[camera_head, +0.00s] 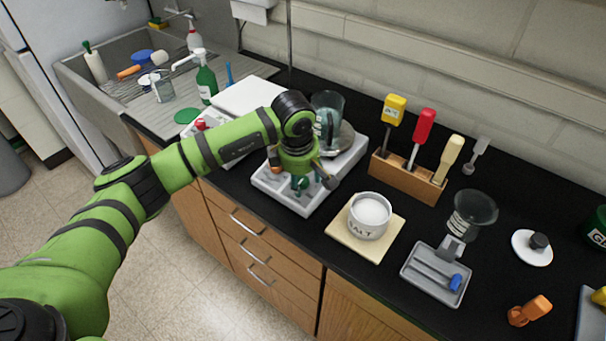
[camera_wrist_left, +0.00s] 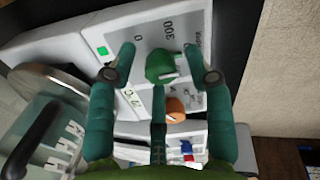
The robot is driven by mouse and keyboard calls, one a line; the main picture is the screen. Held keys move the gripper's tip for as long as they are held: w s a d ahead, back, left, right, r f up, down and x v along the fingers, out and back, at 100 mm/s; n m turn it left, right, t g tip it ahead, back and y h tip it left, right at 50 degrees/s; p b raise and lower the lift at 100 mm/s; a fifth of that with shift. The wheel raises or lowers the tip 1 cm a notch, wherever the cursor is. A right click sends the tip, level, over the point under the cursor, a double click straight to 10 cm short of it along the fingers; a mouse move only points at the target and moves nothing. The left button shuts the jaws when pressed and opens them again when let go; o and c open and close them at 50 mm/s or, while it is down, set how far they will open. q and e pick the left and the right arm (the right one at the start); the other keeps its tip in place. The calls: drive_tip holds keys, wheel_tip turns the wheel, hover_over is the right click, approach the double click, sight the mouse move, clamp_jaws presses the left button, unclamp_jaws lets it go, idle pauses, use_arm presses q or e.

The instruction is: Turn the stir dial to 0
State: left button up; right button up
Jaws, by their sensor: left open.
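The white stirrer hotplate (camera_head: 292,201) stands on the black counter with a glass beaker (camera_head: 328,106) on its plate. In the left wrist view its grey front panel (camera_wrist_left: 152,28) carries a green dial (camera_wrist_left: 160,67) and an orange dial (camera_wrist_left: 174,108). Marks 0 and 300 show near the green dial. I cannot tell from the print which is the stir dial. My left gripper (camera_head: 301,184) is over the panel, pointing down. In the left wrist view its open fingers (camera_wrist_left: 160,50) stand on either side of the green dial, with gaps visible. My right gripper is out of view.
A salt jar (camera_head: 370,218) on a tan board (camera_head: 345,238) stands right of the hotplate. A wooden rack (camera_head: 408,179) with coloured-handled tools is behind. A grey tray (camera_head: 425,278) lies farther right. The sink (camera_head: 82,84) is at the left.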

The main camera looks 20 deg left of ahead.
use_arm(q)
clamp_jaws()
